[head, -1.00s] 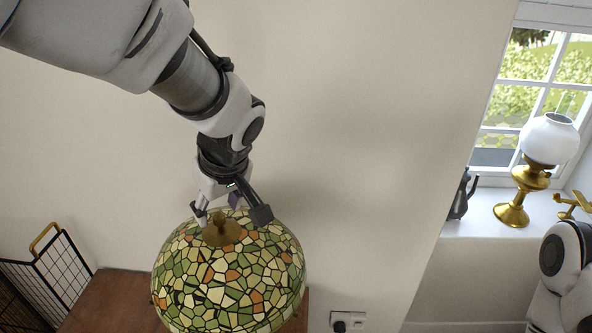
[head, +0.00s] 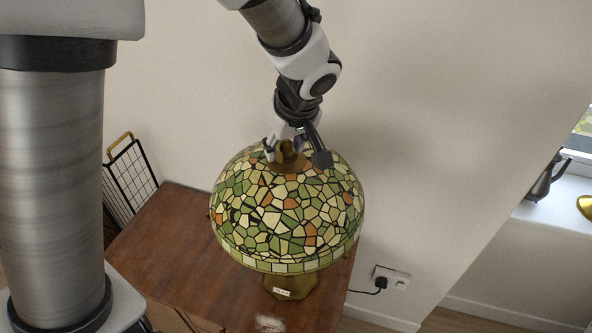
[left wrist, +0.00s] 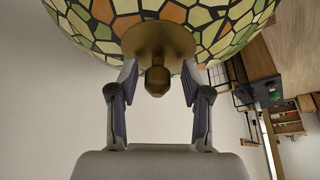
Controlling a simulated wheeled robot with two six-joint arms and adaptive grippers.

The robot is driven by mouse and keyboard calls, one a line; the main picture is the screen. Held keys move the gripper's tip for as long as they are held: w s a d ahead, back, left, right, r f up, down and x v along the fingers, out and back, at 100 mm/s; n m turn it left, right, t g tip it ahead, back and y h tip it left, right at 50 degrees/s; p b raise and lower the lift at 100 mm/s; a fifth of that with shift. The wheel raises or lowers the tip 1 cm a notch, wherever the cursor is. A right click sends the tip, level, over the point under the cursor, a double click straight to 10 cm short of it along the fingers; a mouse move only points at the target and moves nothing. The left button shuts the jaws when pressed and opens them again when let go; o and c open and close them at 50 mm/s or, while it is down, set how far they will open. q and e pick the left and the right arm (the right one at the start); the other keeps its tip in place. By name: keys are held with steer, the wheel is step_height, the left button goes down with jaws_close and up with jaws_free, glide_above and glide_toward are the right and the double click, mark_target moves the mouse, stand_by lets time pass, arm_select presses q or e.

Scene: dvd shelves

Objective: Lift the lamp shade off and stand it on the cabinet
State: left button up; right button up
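The lamp shade (head: 285,215) is a dome of green, cream and orange stained glass, with a brass cap and finial (head: 286,158) on top. It sits level above the brass lamp base (head: 290,285), which stands on the brown wooden cabinet (head: 175,240). The shade hides where it meets the base. My left gripper (head: 296,150) is above the shade, pointing down, its fingers on either side of the finial. In the left wrist view, the left gripper (left wrist: 159,75) is open, with clear gaps between its fingers and the finial knob (left wrist: 156,80). My right gripper is out of view.
The cabinet top is clear to the left of the lamp. A black wire rack (head: 130,175) with a gold handle stands beyond its left edge. A wall socket (head: 391,277) with a black plug is at right. A dark kettle (head: 545,182) stands on the windowsill (head: 545,217).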

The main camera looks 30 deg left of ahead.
arm_select(q)
jaws_close()
steer(key=shift+w+r, duration=0.1)
steer(key=shift+r, duration=0.05)
steer(key=shift+w+r, duration=0.15)
steer(key=shift+r, duration=0.15)
steer(key=r, duration=0.1)
steer(key=r+b, duration=0.1)
steer(key=r, duration=0.1)
steer(key=shift+w+a, duration=0.1)
steer(key=shift+w, duration=0.1)
steer(key=r+p, duration=0.1)
steer(key=r, duration=0.1)
steer(key=r+p, duration=0.1)
steer(key=r, duration=0.1)
steer(key=r+p, duration=0.2)
steer(key=shift+s, duration=0.3)
steer(key=shift+r+p, duration=0.5)
steer(key=shift+p, duration=0.15)
steer(key=shift+w+f, duration=0.1)
steer(key=shift+f, duration=0.05)
